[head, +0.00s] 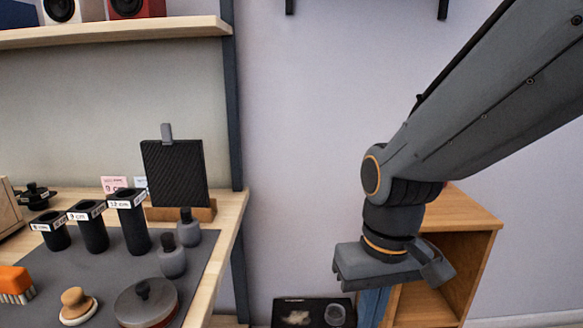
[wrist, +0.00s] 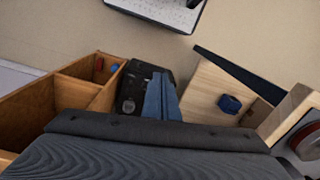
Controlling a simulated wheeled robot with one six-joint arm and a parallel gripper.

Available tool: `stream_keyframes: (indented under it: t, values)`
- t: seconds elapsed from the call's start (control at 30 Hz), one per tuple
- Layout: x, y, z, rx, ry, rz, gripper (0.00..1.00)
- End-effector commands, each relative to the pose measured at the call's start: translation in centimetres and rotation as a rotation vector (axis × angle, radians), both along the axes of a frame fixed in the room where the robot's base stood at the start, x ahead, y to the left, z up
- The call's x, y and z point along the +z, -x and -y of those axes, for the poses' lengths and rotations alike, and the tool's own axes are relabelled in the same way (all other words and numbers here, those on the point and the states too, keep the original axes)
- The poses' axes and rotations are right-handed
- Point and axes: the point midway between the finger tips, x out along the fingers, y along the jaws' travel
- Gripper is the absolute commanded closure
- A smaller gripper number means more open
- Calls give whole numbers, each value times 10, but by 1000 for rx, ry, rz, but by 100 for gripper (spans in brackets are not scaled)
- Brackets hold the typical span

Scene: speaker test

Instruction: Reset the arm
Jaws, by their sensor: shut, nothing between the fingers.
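My gripper (head: 372,308) hangs down at the lower right of the head view, below my dark grey arm. Its blue fingers run to the bottom edge of that view, beside the open wooden cabinet. In the wrist view my gripper (wrist: 161,82) shows its blue fingers together, with nothing held. My arm comes in from the upper right and bends at an orange-ringed joint.
A wooden workbench (head: 228,225) at left bears a dark mat (head: 112,262), labelled black holders (head: 95,228) and a round lidded disc (head: 146,302). The open wooden cabinet (head: 462,215) stands behind my gripper. A black tray (head: 283,317) lies low between them.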

Motion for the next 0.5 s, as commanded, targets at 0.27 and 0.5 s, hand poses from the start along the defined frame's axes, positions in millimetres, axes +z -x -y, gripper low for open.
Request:
stream_keyframes:
  t: [0.27,0.5]
  values:
    - [44,2,30,-94,19,-6,100]
    - [70,5,57,-167,29,-8,100]
